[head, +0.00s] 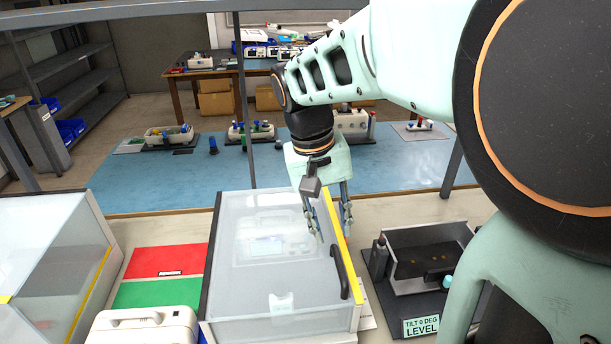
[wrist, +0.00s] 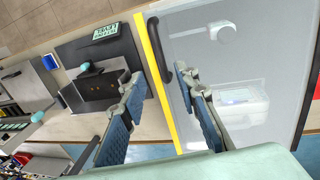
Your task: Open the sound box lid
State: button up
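The sound box (head: 260,325) stands on the near bench with its translucent lid (head: 250,215) closed. A yellow strip (head: 338,232) runs along the lid's right edge, and a black bar handle (head: 341,274) sits on that side near the front. My gripper (head: 335,228) is open and empty above the right edge, behind the handle, fingers pointing down. In the wrist view the open fingers (wrist: 157,78) lie on either side of the yellow strip (wrist: 160,75). I cannot tell whether the fingers touch the lid.
A pale monitor (head: 270,246) shows blurred inside the box. Right of it stands a dark tilt fixture (head: 425,262) with a green "LEVEL" sign (head: 421,326). Left are red (head: 168,260) and green (head: 158,293) mats, a white device (head: 143,328) and another clear box (head: 45,250).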

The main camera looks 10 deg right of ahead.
aim_at(338, 260)
jog(key=f, duration=0.3)
jog(key=d+f, duration=0.1)
jog(key=f, duration=0.4)
jog(key=shift+d+f, duration=0.3)
jog(key=shift+d, duration=0.1)
grip_shut()
